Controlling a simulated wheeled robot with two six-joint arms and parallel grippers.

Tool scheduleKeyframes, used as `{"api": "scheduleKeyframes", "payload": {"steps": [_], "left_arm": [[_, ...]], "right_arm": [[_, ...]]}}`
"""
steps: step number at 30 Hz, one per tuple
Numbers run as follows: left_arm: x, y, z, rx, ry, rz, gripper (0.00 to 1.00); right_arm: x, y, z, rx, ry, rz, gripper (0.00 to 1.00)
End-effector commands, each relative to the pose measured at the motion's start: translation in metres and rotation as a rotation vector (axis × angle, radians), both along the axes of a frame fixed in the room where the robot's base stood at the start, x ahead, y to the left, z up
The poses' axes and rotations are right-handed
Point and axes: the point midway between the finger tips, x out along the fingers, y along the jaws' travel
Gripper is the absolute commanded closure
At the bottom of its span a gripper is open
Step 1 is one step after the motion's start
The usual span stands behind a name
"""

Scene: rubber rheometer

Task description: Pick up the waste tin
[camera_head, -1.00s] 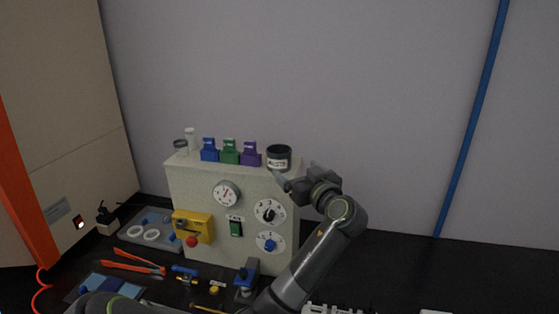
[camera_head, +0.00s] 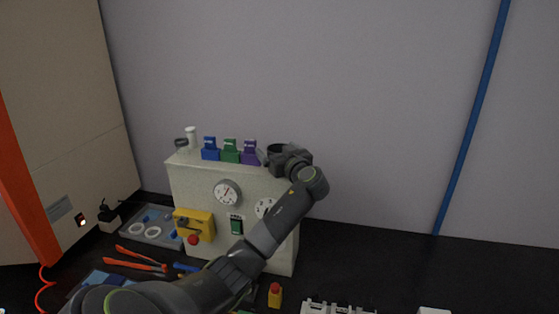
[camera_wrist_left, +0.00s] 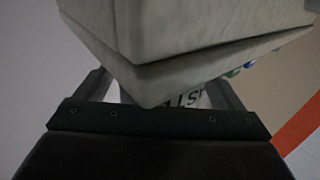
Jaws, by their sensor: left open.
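The waste tin (camera_head: 277,147) is a dark round tin on the top right of the cream machine (camera_head: 190,177). My left gripper (camera_head: 274,156) is at the tin, covering most of it in the head view; only its upper rim shows. In the left wrist view, part of the tin's white label (camera_wrist_left: 194,98) with dark letters shows between the open fingers of the gripper (camera_wrist_left: 160,92). A corner of the machine hides the rest. I cannot tell whether the fingers touch the tin. My right gripper is not in view.
Purple (camera_head: 250,154), green (camera_head: 230,152) and blue (camera_head: 210,150) blocks stand left of the tin on the machine top. A white bottle (camera_head: 191,138) is at the far left. Orange-handled pliers (camera_head: 140,259) lie on the dark bench.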

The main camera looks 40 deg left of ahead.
Motion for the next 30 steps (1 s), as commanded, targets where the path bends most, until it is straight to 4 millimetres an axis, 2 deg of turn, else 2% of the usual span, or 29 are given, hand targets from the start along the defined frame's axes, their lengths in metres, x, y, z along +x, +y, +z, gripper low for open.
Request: {"api": "scheduleKeyframes", "payload": {"steps": [8, 20, 26, 30], "left_arm": [[0.002, 0.004, 0.000, -0.001, -0.001, 0.000, 0.11], [0.002, 0.003, 0.000, -0.001, -0.001, -0.001, 0.61], [0.002, 0.003, 0.001, -0.001, -0.002, -0.001, 0.61], [0.002, 0.003, 0.010, -0.001, -0.007, -0.001, 0.61]], "right_arm": [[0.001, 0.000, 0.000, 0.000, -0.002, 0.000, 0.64], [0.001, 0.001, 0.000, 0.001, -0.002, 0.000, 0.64], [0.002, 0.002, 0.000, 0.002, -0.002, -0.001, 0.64], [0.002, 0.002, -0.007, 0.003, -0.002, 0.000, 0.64]]}}
